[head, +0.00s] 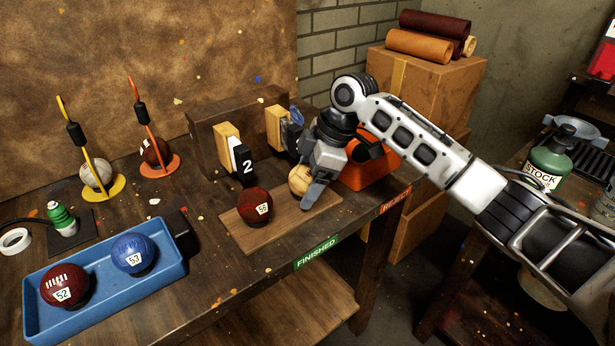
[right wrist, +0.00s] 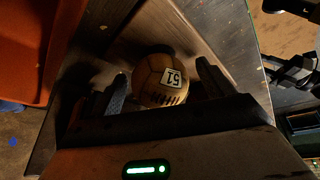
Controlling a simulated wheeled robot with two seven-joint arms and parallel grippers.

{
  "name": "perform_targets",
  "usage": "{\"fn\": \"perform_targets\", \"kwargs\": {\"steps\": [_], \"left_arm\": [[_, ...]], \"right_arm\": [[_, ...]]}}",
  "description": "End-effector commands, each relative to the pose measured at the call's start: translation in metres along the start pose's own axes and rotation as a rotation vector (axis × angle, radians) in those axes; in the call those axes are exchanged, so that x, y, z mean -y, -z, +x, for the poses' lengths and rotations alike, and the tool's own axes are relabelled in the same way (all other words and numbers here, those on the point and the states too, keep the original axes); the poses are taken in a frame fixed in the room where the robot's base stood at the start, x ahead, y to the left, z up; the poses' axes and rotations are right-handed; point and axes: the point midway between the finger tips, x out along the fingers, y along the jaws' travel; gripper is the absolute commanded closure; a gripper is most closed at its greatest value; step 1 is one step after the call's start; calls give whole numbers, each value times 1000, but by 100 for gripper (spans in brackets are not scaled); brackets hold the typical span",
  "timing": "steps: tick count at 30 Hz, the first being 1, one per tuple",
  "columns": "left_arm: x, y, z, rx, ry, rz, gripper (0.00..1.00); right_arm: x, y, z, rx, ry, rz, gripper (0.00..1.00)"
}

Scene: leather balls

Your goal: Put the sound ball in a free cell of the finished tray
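A tan ball (head: 299,180), number 51 in the right wrist view (right wrist: 163,80), is at the right part of a flat wooden tray (head: 252,238) behind the green FINISHED label. A dark red ball (head: 255,204), number 55, sits to its left on that tray. My right gripper (head: 306,190) points down over the tan ball. In the right wrist view its fingers (right wrist: 163,84) stand apart on either side of the ball, with a gap visible at the right finger. One finger covers part of the ball in the head view. My left gripper is not in view.
A blue tray (head: 110,318) holds red ball 52 and blue ball 53. An orange bin (head: 372,170) stands right of the wooden tray. Two balls sit in yellow and orange ring stands at the back left. A numbered wooden fixture (head: 228,150) stands behind the wooden tray.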

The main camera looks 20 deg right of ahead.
Motion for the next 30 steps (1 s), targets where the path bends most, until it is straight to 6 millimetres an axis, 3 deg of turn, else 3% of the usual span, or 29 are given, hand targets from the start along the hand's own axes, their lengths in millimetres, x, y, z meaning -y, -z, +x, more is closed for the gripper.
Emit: {"fn": "perform_targets", "kwargs": {"steps": [8, 21, 30], "left_arm": [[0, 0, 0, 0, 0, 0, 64], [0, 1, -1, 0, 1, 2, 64], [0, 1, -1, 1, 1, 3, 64]], "right_arm": [[-1, 1, -10, -2, -3, -1, 20], [-1, 1, -97, -1, -4, -1, 20], [0, 0, -120, 0, 0, 1, 20]]}}
